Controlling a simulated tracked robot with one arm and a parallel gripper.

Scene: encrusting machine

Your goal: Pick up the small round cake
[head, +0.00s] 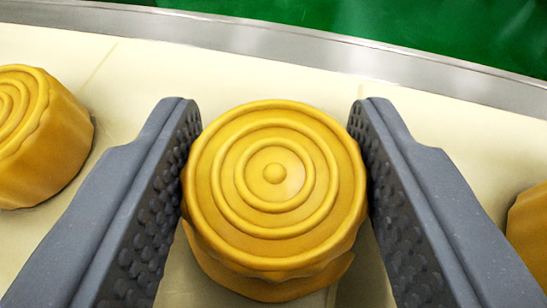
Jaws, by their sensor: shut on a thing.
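A small round golden cake (273,190) with raised rings and a central knob on top sits in the middle of the head view. My gripper (274,165) has one dark grey, studded finger on each side of it. The fingers are shut on the cake and meet its left and right sides. The cake is upright, with its top facing the camera. Its lower side shows a wavy edge; I cannot tell whether its base touches the belt.
The cakes stand over a cream belt (130,75). Another golden cake (40,140) is at the left, and part of one (530,230) shows at the right edge. A metal rail (270,42) runs along the far side, with green floor (420,30) beyond.

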